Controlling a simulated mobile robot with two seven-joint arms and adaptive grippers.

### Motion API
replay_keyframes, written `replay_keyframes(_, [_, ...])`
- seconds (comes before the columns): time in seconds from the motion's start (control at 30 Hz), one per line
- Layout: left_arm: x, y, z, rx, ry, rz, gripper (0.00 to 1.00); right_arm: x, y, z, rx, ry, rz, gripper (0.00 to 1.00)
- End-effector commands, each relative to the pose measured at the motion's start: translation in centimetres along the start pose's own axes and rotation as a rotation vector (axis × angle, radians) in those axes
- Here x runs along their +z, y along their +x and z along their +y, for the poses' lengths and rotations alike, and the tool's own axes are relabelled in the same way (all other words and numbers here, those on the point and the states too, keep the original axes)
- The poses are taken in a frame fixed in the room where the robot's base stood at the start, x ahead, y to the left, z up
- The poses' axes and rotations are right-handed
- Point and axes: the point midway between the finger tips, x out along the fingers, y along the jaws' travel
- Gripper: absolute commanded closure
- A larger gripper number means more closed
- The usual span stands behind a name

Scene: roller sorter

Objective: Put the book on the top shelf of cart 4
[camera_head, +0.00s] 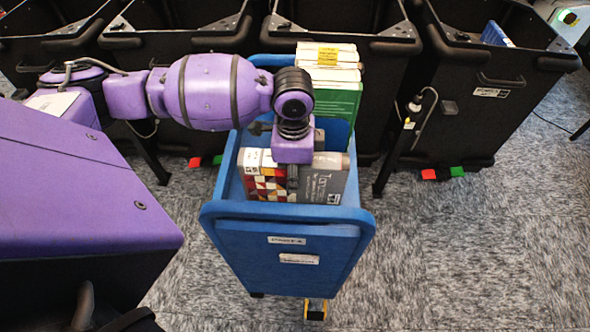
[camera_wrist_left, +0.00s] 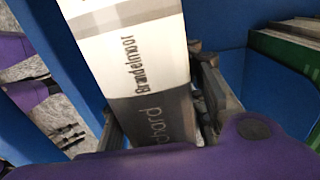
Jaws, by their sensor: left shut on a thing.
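The book (camera_head: 322,184) has a grey cover with a patterned red, white and dark part. It is inside the upper part of the blue cart (camera_head: 290,262), whose small front label is hard to read. My left gripper (camera_head: 292,185) is above the cart, shut on the book. In the left wrist view, the book's white and grey spine (camera_wrist_left: 135,55) lies between the fingers of the left gripper (camera_wrist_left: 160,110). Whether the book rests on the shelf cannot be told. My right gripper is not in view.
Green and white books (camera_head: 330,95) stand at the cart's back end. Large black bins (camera_head: 480,90) line the back, close behind the cart. Red and green floor markers (camera_head: 442,173) lie near them. The carpet (camera_head: 480,260) on the right is clear.

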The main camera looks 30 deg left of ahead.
Motion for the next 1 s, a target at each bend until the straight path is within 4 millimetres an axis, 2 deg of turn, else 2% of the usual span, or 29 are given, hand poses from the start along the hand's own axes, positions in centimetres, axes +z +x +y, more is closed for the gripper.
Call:
replay_keyframes(0.3, [-0.1, -0.25, -0.14, -0.005, 0.0, 0.003, 1.0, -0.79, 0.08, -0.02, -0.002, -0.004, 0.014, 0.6])
replay_keyframes(1.0, [-0.09, 0.74, -0.11, -0.003, 0.0, 0.003, 1.0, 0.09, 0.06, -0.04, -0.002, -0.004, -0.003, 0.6])
